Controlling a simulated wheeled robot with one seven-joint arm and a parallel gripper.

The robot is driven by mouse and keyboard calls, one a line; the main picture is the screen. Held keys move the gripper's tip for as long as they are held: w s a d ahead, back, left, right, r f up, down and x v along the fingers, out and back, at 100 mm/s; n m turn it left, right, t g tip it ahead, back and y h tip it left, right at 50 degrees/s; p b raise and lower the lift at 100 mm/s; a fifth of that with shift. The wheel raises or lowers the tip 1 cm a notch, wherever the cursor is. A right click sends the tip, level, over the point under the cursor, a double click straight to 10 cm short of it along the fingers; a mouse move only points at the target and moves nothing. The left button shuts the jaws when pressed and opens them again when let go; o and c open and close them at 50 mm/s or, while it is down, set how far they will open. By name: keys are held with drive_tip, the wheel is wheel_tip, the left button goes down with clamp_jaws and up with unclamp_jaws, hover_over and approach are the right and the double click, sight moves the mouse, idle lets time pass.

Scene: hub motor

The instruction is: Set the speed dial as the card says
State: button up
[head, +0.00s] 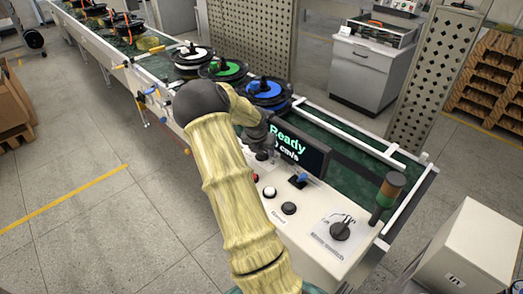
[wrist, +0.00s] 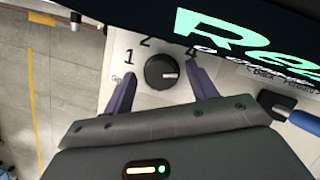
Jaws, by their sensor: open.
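The speed dial (wrist: 161,71) is a round black knob on a white panel in the wrist view. The marks 1, 2 and 4 run around its upper side, and a partly covered word sits at its left. A pale pointer line on the knob points to the right, below the 4. My gripper (wrist: 162,77) is open, with one finger on each side of the knob; whether they touch it I cannot tell. In the head view my arm hides this dial. No card is readable in either view.
A screen (head: 296,140) reads "Ready" and "cm/s" beside my gripper. A blue-handled Back/Forward lever (wrist: 292,116) is at right in the wrist view. Push buttons (head: 289,208), another black knob (head: 340,230) and a signal lamp (head: 389,188) stand on the panel. Reels (head: 264,88) stand on the conveyor.

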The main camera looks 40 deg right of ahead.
drive_tip(key=shift+f, duration=0.2)
drive_tip(key=shift+c, duration=0.3)
drive_tip(key=c, duration=0.9)
drive_tip(key=shift+r, duration=0.1)
drive_tip(key=p, duration=0.3)
drive_tip(key=shift+r+m, duration=0.15)
drive_tip(key=shift+m, duration=0.25)
drive_tip(key=shift+w+f+m+g+p, duration=0.1)
drive_tip(key=shift+f+m+g+p, duration=0.15)
drive_tip(key=shift+p, duration=0.35)
drive_tip(key=o, duration=1)
drive_tip(key=shift+c, duration=0.2)
